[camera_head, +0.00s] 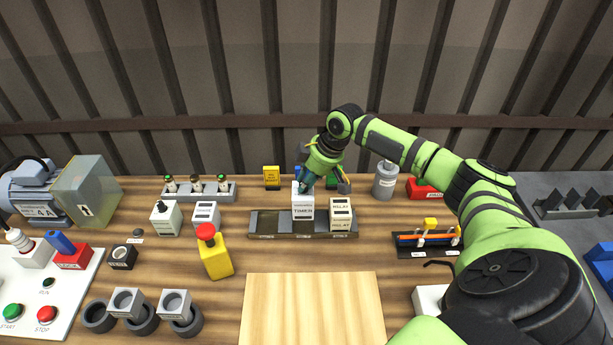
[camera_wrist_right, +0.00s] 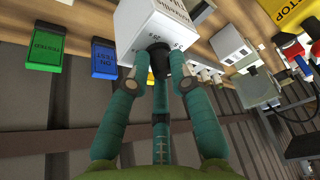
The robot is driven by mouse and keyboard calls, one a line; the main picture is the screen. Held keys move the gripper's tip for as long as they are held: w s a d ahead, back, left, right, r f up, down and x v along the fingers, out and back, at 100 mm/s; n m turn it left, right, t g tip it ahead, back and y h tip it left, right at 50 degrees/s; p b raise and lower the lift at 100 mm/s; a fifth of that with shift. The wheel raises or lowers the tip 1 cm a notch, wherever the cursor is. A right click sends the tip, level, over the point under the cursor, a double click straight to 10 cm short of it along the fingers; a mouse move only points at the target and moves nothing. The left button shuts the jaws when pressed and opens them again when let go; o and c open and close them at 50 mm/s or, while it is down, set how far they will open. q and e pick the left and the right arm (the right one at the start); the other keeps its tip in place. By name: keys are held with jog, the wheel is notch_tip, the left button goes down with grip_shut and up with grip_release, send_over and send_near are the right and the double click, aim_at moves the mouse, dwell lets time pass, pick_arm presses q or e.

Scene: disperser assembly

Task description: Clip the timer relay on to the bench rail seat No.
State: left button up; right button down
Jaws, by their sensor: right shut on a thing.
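The timer relay (camera_head: 303,207) is a white box marked TIMER. It is upright at the middle of the dark bench rail (camera_head: 263,224); I cannot tell whether it is fully seated. My right gripper (camera_head: 306,184) is above it, shut on it. In the right wrist view, the teal fingers (camera_wrist_right: 160,78) close around the black knob (camera_wrist_right: 159,58) on the white face of the relay (camera_wrist_right: 142,28). The left part of the rail is bare. My left gripper is not in view.
Yellow (camera_head: 272,178) and blue tags stand behind the rail, the blue partly hidden by the gripper. A yellow stop-button box (camera_head: 215,255) stands left of the rail, a wire rack (camera_head: 428,238) right. A pale wooden board (camera_head: 310,305) lies clear in front.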

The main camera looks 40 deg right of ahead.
aim_at(307, 189)
jog(key=shift+f+b, duration=0.75)
jog(key=shift+f, duration=1.05)
jog(key=shift+p, duration=0.95)
jog(key=shift+f+b, duration=0.85)
jog(key=shift+f, duration=0.45)
jog(key=c, duration=1)
grip_release()
jog(key=shift+c, duration=0.2)
jog(key=shift+s, duration=0.1)
jog(key=v, duration=1.2)
